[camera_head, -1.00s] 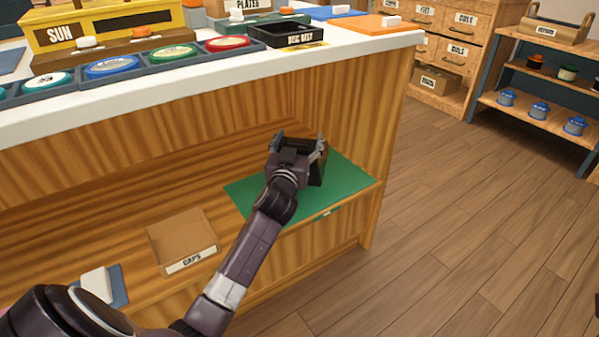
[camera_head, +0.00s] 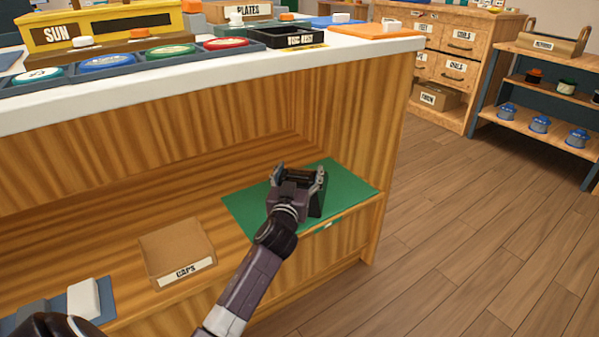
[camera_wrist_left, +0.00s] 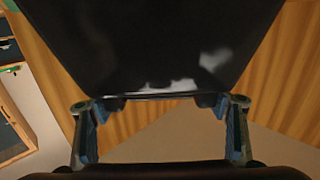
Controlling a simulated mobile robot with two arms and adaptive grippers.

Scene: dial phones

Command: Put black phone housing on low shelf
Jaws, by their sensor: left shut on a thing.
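The black phone housing (camera_wrist_left: 150,45) fills the upper middle of the left wrist view, between the fingers of my left gripper (camera_wrist_left: 160,125). In the head view my left gripper (camera_head: 298,180) is shut on it over the green mat (camera_head: 345,180) on the low shelf (camera_head: 215,200). Only a dark part of the housing (camera_head: 316,203) shows there, beside and behind the gripper. I cannot tell whether its underside touches the mat. My right gripper is not in view.
A cardboard box marked CAPS (camera_head: 178,250) stands on the low shelf left of the mat. The white counter top (camera_head: 350,55) overhangs the shelf. A wooden side panel (camera_head: 365,115) closes the right end. Wooden floor (camera_head: 480,220) lies clear to the right.

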